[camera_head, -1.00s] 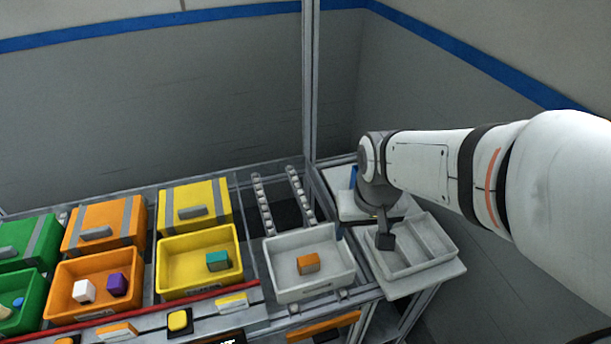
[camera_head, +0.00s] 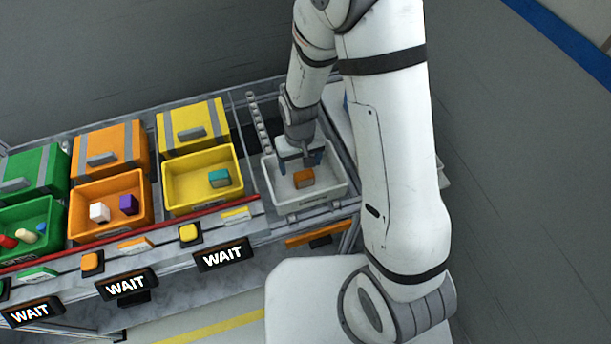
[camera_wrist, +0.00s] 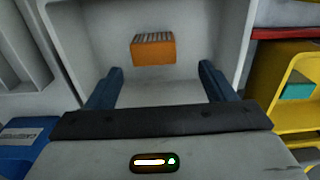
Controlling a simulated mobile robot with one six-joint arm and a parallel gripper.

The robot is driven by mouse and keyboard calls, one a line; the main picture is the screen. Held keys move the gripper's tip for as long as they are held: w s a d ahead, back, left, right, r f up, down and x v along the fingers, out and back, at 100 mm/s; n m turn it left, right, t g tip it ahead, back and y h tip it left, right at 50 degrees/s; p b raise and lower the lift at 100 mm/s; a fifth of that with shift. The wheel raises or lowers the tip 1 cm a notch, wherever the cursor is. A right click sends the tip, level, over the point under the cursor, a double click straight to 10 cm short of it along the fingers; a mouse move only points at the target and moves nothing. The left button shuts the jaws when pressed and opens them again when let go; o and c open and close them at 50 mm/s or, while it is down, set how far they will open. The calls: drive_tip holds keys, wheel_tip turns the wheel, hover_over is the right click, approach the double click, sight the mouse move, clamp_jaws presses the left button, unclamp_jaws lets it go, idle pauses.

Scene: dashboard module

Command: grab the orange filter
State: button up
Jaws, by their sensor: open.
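The orange filter (camera_head: 304,178) is a small block lying in the white bin (camera_head: 306,204), at the right end of the row of bins. In the wrist view the orange filter (camera_wrist: 153,49) shows a grey ribbed top and sits on the bin floor, ahead of the fingertips and between their lines. My gripper (camera_head: 300,162) is over the back part of the white bin. In the wrist view my gripper (camera_wrist: 160,76) has its two blue fingers wide apart with nothing between them. The fingers do not touch the filter.
Left of the white bin stands a yellow bin (camera_head: 186,204) with a teal block (camera_head: 219,178). Further left is an orange bin (camera_head: 87,228) with a white block (camera_head: 99,212) and a purple block (camera_head: 129,204).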

sight(304, 174)
drive_tip(key=shift+s+d+f, duration=0.1)
drive_tip(key=shift+d+f, duration=0.15)
drive_tip(key=shift+f, duration=0.5)
drive_tip(key=shift+d+f+p, duration=0.15)
drive_tip(key=shift+f+p, duration=0.15)
drive_tip(key=shift+f, duration=0.75)
drive_tip(key=shift+d+f+p, duration=0.1)
drive_tip(key=shift+f+p, duration=0.2)
drive_tip(key=shift+f, duration=0.7)
drive_tip(key=shift+s, duration=0.1)
drive_tip(key=shift+c, duration=0.3)
drive_tip(key=c, duration=1)
drive_tip(key=shift+r, duration=0.1)
